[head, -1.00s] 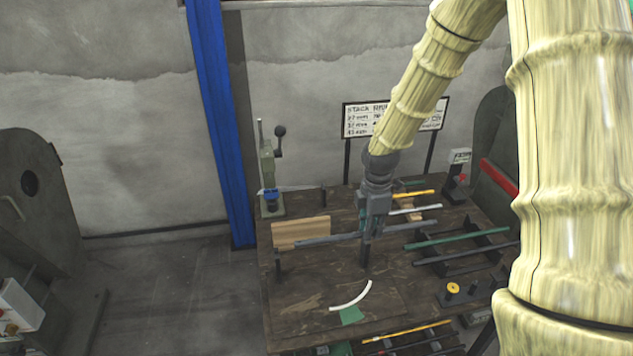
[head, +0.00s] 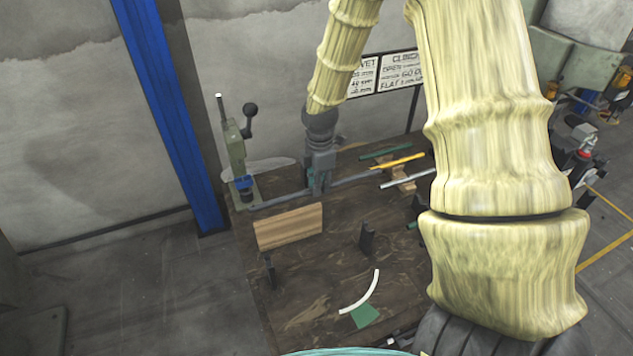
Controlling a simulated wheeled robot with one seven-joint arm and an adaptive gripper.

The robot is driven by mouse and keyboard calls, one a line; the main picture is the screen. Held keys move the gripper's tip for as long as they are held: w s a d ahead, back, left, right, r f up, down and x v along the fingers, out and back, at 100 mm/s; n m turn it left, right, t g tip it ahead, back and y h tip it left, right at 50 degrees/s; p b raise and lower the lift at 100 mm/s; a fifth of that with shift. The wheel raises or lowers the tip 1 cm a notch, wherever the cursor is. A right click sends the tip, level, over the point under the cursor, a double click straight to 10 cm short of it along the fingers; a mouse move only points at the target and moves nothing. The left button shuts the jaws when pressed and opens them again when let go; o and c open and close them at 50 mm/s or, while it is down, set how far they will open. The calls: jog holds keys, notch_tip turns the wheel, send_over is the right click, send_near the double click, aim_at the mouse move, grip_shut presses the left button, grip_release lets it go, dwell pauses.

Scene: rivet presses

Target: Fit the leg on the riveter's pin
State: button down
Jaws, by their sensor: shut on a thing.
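The riveter (head: 234,150), a green press with a black ball-ended lever and a blue part low on its front, stands at the back left corner of the table. My gripper (head: 318,190) is shut on the leg (head: 283,199), a long grey bar. It holds the leg roughly level, and the bar runs out on both sides of the jaws. The leg's left end is close to the riveter's base, just below the blue part. The pin is too small to make out, so I cannot tell whether the leg's end is on it.
A wooden board (head: 289,227) stands in front of the leg. Two dark supports, one at the left (head: 269,270) and one at the middle (head: 367,239), stand on the table (head: 310,290). A white curved strip (head: 364,296) and green patch lie in front. Yellow and green bars lie at back right.

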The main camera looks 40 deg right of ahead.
jog(key=shift+d+p, duration=0.2)
jog(key=shift+p, duration=0.2)
jog(key=w+d, duration=0.1)
jog(key=w, duration=0.6)
jog(key=w+d+f+p, duration=0.1)
jog(key=w+d, duration=0.1)
jog(key=w, duration=0.6)
jog(key=shift+w+d, duration=0.25)
jog(key=shift+d, duration=0.05)
dwell(0.5)
jog(key=shift+p, duration=0.4)
dwell(1.0)
jog(key=shift+f+b, duration=0.3)
jog(key=shift+f, duration=1.05)
dwell(1.1)
jog(key=shift+r, duration=0.3)
dwell(0.5)
jog(key=shift+r+p, duration=0.75)
jog(key=shift+r, duration=0.1)
